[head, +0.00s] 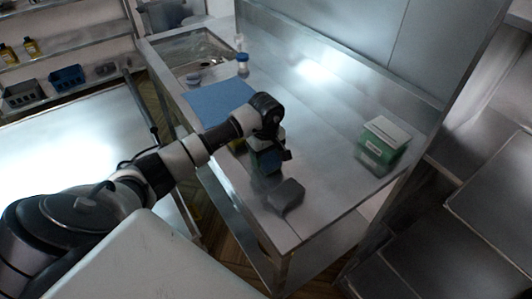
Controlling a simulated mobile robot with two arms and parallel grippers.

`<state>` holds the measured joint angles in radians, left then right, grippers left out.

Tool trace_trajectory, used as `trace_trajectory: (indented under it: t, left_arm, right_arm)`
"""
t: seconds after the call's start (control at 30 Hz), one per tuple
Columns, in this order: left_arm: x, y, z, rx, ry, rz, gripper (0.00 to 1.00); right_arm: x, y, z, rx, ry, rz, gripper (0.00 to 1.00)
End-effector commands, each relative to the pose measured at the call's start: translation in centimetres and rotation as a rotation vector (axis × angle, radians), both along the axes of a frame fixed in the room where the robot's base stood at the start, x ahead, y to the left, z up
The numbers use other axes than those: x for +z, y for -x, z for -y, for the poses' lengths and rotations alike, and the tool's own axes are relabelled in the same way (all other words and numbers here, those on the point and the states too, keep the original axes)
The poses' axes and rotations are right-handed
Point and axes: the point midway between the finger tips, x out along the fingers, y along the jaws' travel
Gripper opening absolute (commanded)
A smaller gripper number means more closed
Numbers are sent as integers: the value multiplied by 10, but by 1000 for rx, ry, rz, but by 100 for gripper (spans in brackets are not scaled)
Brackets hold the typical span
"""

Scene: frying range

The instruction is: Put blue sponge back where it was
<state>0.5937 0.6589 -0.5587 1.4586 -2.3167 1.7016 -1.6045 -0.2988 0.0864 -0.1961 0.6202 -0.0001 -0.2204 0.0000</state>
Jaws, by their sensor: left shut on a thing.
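My left arm reaches in from the left over the steel counter. I cannot tell whether the sponge touches the counter. A dark grey block (286,195) lies just in front of the gripper. A yellow-green thing (238,146) shows partly behind my arm. My right gripper is not in view.
The steel counter (325,170) has a blue cloth (220,104) behind my arm and a green-and-white box (382,145) at the right. A blue-lidded shaker (242,64) stands at the back near a sink basin. The counter between gripper and box is clear.

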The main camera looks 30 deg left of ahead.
Motion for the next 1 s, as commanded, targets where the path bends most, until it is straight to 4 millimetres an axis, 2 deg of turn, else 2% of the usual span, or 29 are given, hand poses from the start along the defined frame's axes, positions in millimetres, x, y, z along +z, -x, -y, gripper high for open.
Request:
trace_trajectory:
  t: [0.43,0.47,0.6,0.63,1.0]
  left_arm:
    - [-11,0,0,-1,-1,2,42]
    - [-11,0,0,0,-1,2,62]
    - [-9,0,0,0,-1,1,84]
    - [-9,0,0,0,-1,1,86]
    - [-3,-1,0,0,0,3,86]
  right_arm:
    - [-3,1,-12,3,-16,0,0]
    - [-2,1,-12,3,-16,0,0]
    - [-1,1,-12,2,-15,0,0]
    - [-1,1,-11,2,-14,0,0]
    - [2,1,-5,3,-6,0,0]
